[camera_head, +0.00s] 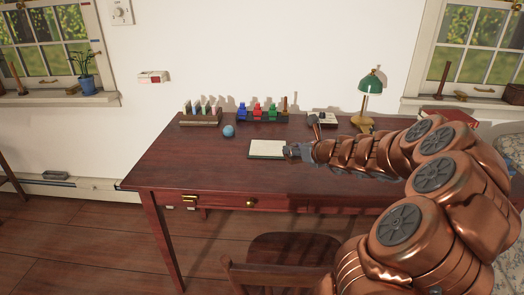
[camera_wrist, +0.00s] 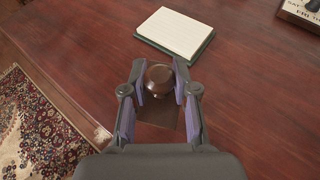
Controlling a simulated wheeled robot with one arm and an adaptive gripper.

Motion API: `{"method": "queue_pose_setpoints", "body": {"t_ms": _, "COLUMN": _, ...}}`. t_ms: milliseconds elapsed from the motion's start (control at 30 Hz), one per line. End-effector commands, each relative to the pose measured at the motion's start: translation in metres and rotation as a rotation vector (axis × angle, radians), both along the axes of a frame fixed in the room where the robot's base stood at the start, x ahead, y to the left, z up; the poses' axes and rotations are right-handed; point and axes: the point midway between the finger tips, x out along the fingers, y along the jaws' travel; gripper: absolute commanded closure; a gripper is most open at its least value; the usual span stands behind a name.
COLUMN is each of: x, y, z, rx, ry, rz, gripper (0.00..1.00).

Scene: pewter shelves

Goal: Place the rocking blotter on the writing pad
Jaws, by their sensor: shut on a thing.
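The writing pad (camera_wrist: 176,34) is cream with ruled lines and a dark green border. It lies on the desk ahead of my gripper in the wrist view, and shows near the middle of the desk in the head view (camera_head: 267,148). My gripper (camera_wrist: 160,78) is shut on the rocking blotter (camera_wrist: 159,80), holding it by a round brown knob. The blotter's darker lower part shows between the fingers. The blotter is on the near side of the pad, not over it. In the head view my gripper (camera_head: 295,151) is by the pad's right edge, and I cannot make out the blotter there.
The wooden desk (camera_head: 190,165) has free room left of the pad. A blue ball (camera_head: 228,131), a letter rack (camera_head: 200,117), coloured ink bottles (camera_head: 257,111), a calendar block (camera_head: 322,118) and a green lamp (camera_head: 370,84) stand behind. A chair (camera_head: 285,262) is in front.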

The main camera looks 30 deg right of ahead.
Motion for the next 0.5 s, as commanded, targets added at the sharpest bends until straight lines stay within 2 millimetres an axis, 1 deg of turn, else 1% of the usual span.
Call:
{"method": "queue_pose_setpoints", "body": {"t_ms": 33, "x": 0.001, "y": 0.001, "z": -0.004, "rx": 0.0, "ry": 0.0, "rz": 0.002, "gripper": 1.0}}
{"method": "queue_pose_setpoints", "body": {"t_ms": 167, "x": 0.014, "y": 0.004, "z": -0.006, "rx": -0.001, "ry": 0.001, "rz": 0.011, "gripper": 1.0}}
{"method": "queue_pose_setpoints", "body": {"t_ms": 267, "x": 0.035, "y": 0.007, "z": -0.008, "rx": -0.002, "ry": 0.003, "rz": 0.019, "gripper": 1.0}}
{"method": "queue_pose_setpoints", "body": {"t_ms": 400, "x": 0.066, "y": 0.006, "z": -0.011, "rx": -0.003, "ry": 0.003, "rz": 0.022, "gripper": 1.0}}
{"method": "queue_pose_setpoints", "body": {"t_ms": 500, "x": 0.085, "y": 0.003, "z": -0.012, "rx": -0.002, "ry": 0.001, "rz": 0.021, "gripper": 1.0}}
